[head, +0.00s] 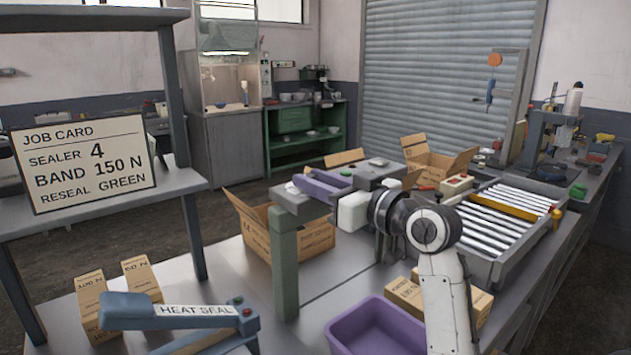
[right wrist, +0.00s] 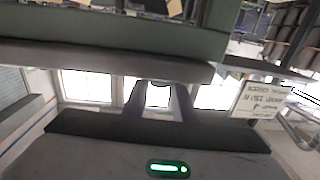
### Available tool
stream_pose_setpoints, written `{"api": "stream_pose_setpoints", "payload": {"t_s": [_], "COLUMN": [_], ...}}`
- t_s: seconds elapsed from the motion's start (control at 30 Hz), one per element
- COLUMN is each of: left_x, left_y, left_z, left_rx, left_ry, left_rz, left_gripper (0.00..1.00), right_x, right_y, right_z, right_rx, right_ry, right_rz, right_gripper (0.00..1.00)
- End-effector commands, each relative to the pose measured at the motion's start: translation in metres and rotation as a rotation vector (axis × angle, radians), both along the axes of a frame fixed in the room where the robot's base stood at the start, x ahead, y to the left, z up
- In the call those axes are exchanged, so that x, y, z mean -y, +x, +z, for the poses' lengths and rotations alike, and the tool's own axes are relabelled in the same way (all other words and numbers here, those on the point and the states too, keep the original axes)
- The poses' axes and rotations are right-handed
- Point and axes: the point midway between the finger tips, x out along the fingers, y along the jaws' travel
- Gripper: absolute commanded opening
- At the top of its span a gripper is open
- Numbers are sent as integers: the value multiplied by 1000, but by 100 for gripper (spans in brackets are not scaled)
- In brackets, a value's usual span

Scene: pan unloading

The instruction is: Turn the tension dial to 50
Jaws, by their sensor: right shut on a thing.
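My right gripper (head: 338,207) is at the near side of the strapping machine (head: 286,262), a grey top on green posts. In the right wrist view its two dark fingers (right wrist: 159,92) reach to the edge of the machine's grey beam (right wrist: 110,62). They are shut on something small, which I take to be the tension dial. The dial's face, scale and setting are hidden in both views. A job card (head: 84,162) at the left reads sealer 4, band 150 N, reseal green. My left gripper is not in view.
A blue heat sealer (head: 180,312) and upright cartons (head: 141,279) stand front left. A purple tote (head: 375,335) lies at the front, with cartons (head: 405,297) beside my right arm. A roller conveyor (head: 500,225) is right. An open carton (head: 305,238) sits behind the machine.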

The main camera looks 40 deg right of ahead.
Motion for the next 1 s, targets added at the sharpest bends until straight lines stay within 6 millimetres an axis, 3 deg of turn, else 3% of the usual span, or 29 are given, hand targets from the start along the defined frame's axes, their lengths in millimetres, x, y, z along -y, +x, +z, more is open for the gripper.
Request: {"api": "stream_pose_setpoints", "payload": {"t_s": [0.2, 0.23, 0.33, 0.73, 1.0], "left_x": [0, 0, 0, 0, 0], "left_y": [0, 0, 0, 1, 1], "left_z": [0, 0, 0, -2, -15], "left_rx": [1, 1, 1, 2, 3], "left_ry": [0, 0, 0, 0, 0], "left_rz": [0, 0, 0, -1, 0], "left_gripper": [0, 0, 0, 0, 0], "right_x": [0, 0, 0, 0, -2], "right_y": [0, 0, 0, -8, -61], "right_z": [1, 1, 1, -1, -3], "right_rx": [2, 3, 2, 0, 0], "right_ry": [0, 0, 0, -1, -4], "right_rz": [1, 1, 0, -2, -3], "right_gripper": [2, 28, 43, 43, 43]}}
